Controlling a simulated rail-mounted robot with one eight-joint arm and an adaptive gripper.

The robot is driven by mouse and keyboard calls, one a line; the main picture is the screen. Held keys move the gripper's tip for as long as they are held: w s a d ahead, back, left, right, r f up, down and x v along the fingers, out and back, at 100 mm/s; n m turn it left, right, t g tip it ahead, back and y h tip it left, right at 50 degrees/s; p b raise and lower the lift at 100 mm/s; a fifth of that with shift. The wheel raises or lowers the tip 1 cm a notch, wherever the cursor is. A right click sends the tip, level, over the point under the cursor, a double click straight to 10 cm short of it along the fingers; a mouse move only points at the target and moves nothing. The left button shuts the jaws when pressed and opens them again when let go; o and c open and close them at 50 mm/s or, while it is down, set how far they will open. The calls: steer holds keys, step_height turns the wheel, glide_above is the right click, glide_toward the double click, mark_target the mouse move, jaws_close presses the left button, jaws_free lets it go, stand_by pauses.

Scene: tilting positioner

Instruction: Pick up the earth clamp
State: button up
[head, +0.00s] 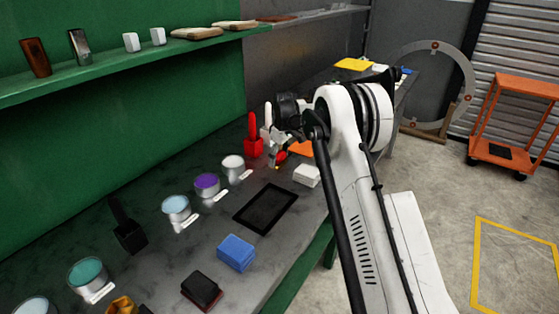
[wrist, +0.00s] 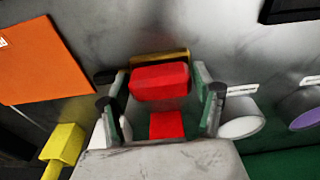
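The likely earth clamp (wrist: 160,83) is a red block with a brass-coloured part behind it, lying on the grey bench top between my fingers in the wrist view. In the head view its red part (head: 282,157) shows just under my gripper (head: 276,150), partly hidden. My gripper (wrist: 160,100) is open in the wrist view, one finger on each side of the red block, with a narrow gap visible at each side. A second red piece (wrist: 167,126) shows nearer the palm; I cannot tell whether it belongs to the clamp.
An orange sheet (wrist: 45,60) lies left of my gripper, and a yellow object (wrist: 64,145) stands below it. A white tin (wrist: 240,118) is close on the right. A red holder (head: 253,147), a white box (head: 307,175) and a black tray (head: 266,208) are nearby.

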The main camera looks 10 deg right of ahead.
steer(key=c, duration=1.3)
steer(key=shift+r, duration=0.1)
steer(key=shift+c, duration=0.2)
